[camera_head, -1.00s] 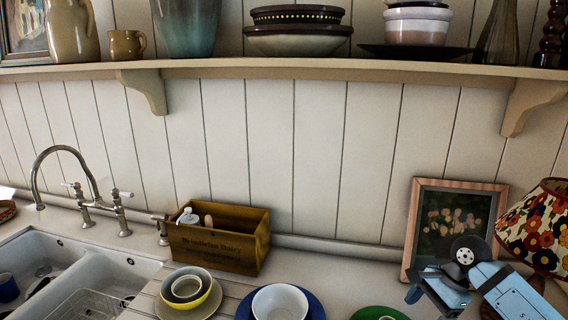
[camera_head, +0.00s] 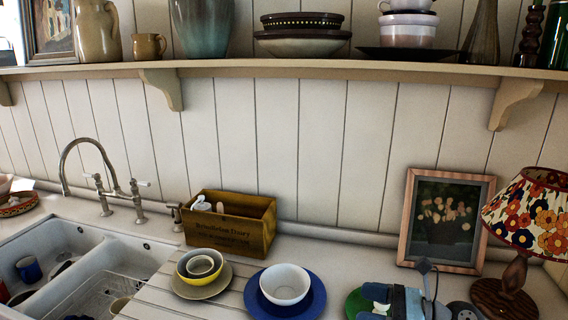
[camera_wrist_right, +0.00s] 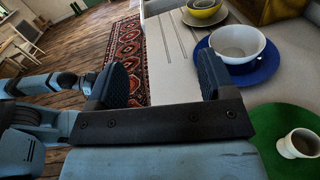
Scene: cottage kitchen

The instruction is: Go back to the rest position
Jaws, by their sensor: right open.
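My right gripper (camera_head: 375,300) is low at the right of the head view, by the front of the counter. In the right wrist view (camera_wrist_right: 163,84) its two dark fingers are wide apart with nothing between them. A white bowl (camera_head: 285,283) sits on a blue plate (camera_head: 253,299) to its left; the bowl (camera_wrist_right: 238,43) also shows beyond a finger in the wrist view. A green plate (camera_head: 355,303) is partly hidden by my gripper; in the wrist view (camera_wrist_right: 262,125) a small white cup (camera_wrist_right: 297,145) stands on it. My left gripper is not in view.
The framed picture (camera_head: 444,220) and floral lamp (camera_head: 525,212) stand at the right. A wooden box (camera_head: 231,228) stands at the wall. Yellow and grey bowls (camera_head: 199,266) are stacked beside the double sink (camera_head: 100,250). A wooden shelf (camera_head: 330,68) with crockery runs above.

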